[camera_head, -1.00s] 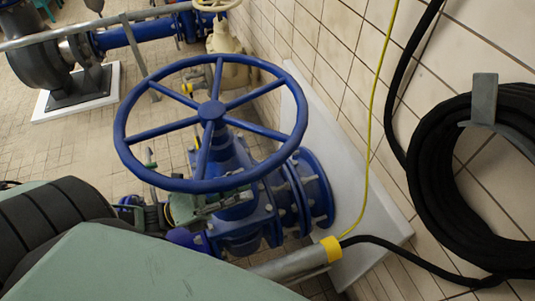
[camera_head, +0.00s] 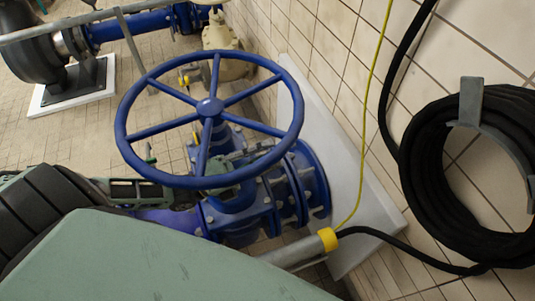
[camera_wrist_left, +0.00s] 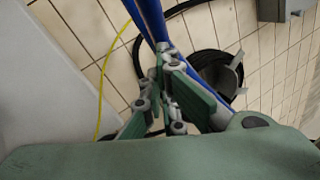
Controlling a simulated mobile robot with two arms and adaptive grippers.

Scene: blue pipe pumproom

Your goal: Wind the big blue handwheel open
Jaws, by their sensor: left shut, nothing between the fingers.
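The big blue handwheel (camera_head: 210,107) sits on top of a blue valve (camera_head: 240,197) in the middle of the head view. It has several spokes, and one points almost straight away from me. My left gripper (camera_head: 222,165) is below the wheel near its close rim, partly hidden by rim and spokes. In the left wrist view its green fingers (camera_wrist_left: 168,98) are shut with nothing held between them. Blue wheel bars (camera_wrist_left: 150,20) show beyond and beside the fingers; I cannot tell whether they touch. My right gripper is in neither view.
A tiled wall with a coiled black hose (camera_head: 425,165) stands on the right. A yellow cable (camera_head: 372,110) and a grey pipe with a yellow collar (camera_head: 327,240) are near the valve. A pump (camera_head: 65,70) and a grey rail (camera_head: 95,27) are at the back left.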

